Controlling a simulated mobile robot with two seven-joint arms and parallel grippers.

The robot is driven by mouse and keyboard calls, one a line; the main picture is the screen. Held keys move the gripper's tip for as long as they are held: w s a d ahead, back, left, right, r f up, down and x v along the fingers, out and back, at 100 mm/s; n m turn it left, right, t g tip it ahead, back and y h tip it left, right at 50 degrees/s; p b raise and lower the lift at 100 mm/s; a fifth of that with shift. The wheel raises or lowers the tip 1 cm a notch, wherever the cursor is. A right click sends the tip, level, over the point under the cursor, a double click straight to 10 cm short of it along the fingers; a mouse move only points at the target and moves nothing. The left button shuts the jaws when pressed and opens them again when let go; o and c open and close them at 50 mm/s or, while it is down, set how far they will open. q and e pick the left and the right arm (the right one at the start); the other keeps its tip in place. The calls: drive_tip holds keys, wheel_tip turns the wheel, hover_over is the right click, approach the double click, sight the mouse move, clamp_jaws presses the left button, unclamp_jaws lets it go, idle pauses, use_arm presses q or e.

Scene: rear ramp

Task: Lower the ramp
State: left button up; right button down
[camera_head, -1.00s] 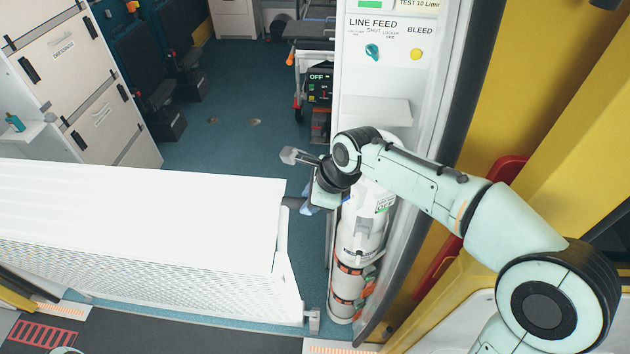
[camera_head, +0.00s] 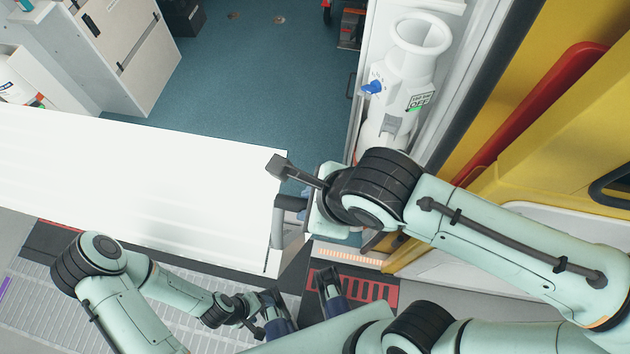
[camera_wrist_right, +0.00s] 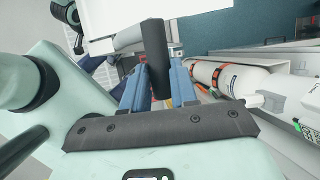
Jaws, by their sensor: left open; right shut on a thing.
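The ramp (camera_head: 130,190) is a wide white panel across the left of the head view. Its broad white face shows, and it looks tilted toward me; the exact angle is hard to tell. My right gripper (camera_head: 298,203) is at the ramp's right edge, shut on its handle (camera_head: 280,226). In the right wrist view, the blue fingers of this gripper (camera_wrist_right: 158,90) stand either side of the dark handle (camera_wrist_right: 155,50). My left gripper (camera_head: 302,292) is open and empty, below the ramp's lower right corner and apart from the handle.
A white cylinder (camera_head: 388,130) stands just beyond my right wrist, against the door frame. A yellow door panel (camera_head: 590,115) with a red bar (camera_head: 530,110) is at the right. A grey slatted surface (camera_head: 40,300) lies below the ramp.

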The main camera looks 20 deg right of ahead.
drive_tip(key=shift+s+d+f, duration=0.1)
drive_tip(key=shift+d+f, duration=0.05)
drive_tip(key=shift+f, duration=0.15)
drive_tip(key=c, duration=1)
unclamp_jaws()
drive_tip(key=shift+o, duration=0.6)
drive_tip(key=shift+w, duration=0.2)
drive_tip(key=shift+s+r, duration=0.1)
drive_tip(key=shift+r, duration=0.1)
drive_tip(key=shift+r, duration=0.25)
drive_tip(key=p+v, duration=0.2)
drive_tip(key=v, duration=1)
drive_tip(key=shift+r+p, duration=0.3)
drive_tip(key=shift+r, duration=0.15)
drive_tip(key=shift+d, duration=0.1)
